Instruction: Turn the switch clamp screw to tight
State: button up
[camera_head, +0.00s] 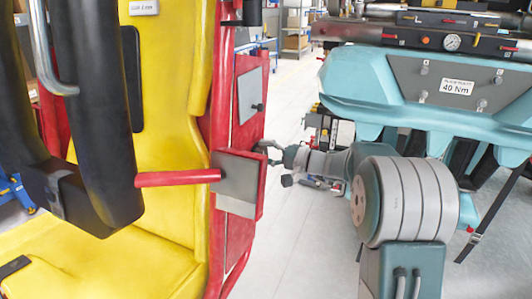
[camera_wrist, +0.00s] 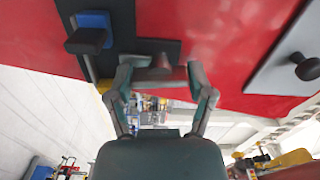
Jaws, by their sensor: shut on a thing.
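My gripper (camera_wrist: 159,74) reaches up to a dark plate on the red side of the train seat in the wrist view. Its two fingers stand either side of a small dark clamp screw head (camera_wrist: 159,62) and are shut on it. The screw's marks and turn angle cannot be read. The dark plate (camera_wrist: 145,46) sits behind the screw, with a blue block (camera_wrist: 95,20) and black knob (camera_wrist: 86,41) at its left. In the head view my gripper (camera_head: 266,150) is at the red frame's right side, beside the grey hinged cover (camera_head: 238,178); the screw is hidden there.
A grey panel with a black knob (camera_wrist: 306,68) is right of my gripper in the wrist view. The yellow seat (camera_head: 165,130) and a red bar (camera_head: 178,177) lie left in the head view. A teal machine labelled 40 Nm (camera_head: 360,90) stands right. Floor between is open.

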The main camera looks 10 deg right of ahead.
jog(key=m, duration=0.4)
jog(key=shift+f+m, duration=0.2)
jog(key=shift+m, duration=0.2)
jog(key=m, duration=0.4)
jog(key=shift+f+m, duration=0.1)
jog(key=shift+m, duration=0.2)
jog(key=m, duration=0.4)
jog(key=shift+a+f+m, duration=0.1)
jog(key=shift+m, duration=2.4)
jog(key=o, duration=1.1)
